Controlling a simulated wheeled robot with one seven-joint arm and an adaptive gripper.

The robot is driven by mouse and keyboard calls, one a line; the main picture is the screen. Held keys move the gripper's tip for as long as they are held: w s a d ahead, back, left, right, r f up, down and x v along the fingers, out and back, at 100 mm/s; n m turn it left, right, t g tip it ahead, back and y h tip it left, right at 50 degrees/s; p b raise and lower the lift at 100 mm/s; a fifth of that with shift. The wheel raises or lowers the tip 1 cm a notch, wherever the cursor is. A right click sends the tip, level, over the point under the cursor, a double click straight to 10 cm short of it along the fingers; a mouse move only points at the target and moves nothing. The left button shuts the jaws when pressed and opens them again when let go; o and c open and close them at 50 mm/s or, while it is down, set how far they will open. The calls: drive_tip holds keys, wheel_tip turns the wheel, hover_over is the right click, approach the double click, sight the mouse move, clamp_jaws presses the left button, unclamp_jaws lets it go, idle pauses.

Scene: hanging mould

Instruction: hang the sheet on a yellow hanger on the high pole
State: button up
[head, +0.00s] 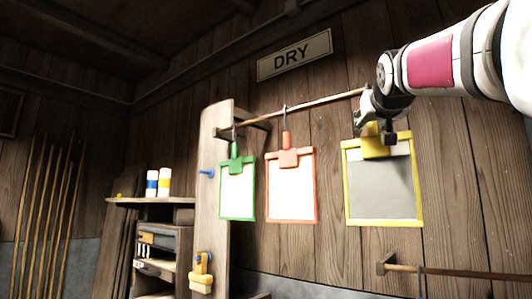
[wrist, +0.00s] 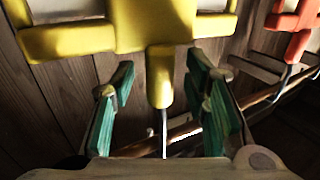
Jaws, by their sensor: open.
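The yellow hanger (head: 374,147) bears a grey sheet (head: 385,188) in a yellow frame and hangs upright near the right end of the high pole (head: 300,107). My gripper (head: 369,108) is at the top of this hanger. In the wrist view, the green fingers of my gripper (wrist: 164,98) stand apart on either side of the yellow hanger's stem (wrist: 160,76). A thin metal hook runs from the stem to the high pole (wrist: 185,135). How the hook sits on the pole is partly hidden.
A red hanger (head: 289,157) and a green hanger (head: 236,165), each with a white sheet, hang left along the high pole. A DRY sign (head: 294,55) is above. A lower pole (head: 450,271) is at bottom right. A shelf (head: 150,202) stands left.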

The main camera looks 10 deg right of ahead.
drive_tip(key=v, duration=1.2)
drive_tip(key=s+a+f+n+g+y, duration=0.1)
drive_tip(key=a+f+g+y, duration=0.15)
drive_tip(key=f, duration=0.65)
drive_tip(key=s+a+f+n+g+y, duration=0.1)
drive_tip(key=a+f, duration=0.2)
drive_tip(key=f, duration=0.6)
drive_tip(key=s+a+f+n+g+y, duration=0.1)
drive_tip(key=a+f+g+y, duration=0.15)
drive_tip(key=f, duration=0.75)
drive_tip(key=s+a+f+g, duration=0.2)
drive_tip(key=s+f, duration=0.2)
drive_tip(key=f, duration=0.4)
drive_tip(key=s+a+f+n+g+y, duration=0.1)
drive_tip(key=s+a+f+g, duration=0.1)
drive_tip(key=s+f, duration=0.3)
drive_tip(key=s+a+f+n+g, duration=0.1)
drive_tip(key=s+f, duration=0.4)
drive_tip(key=f, duration=0.6)
drive_tip(key=a+g, duration=0.1)
drive_tip(key=a, duration=0.1)
drive_tip(key=shift+s+a+y, duration=0.25)
drive_tip(key=shift+a+y, duration=0.05)
drive_tip(key=shift+a, duration=0.05)
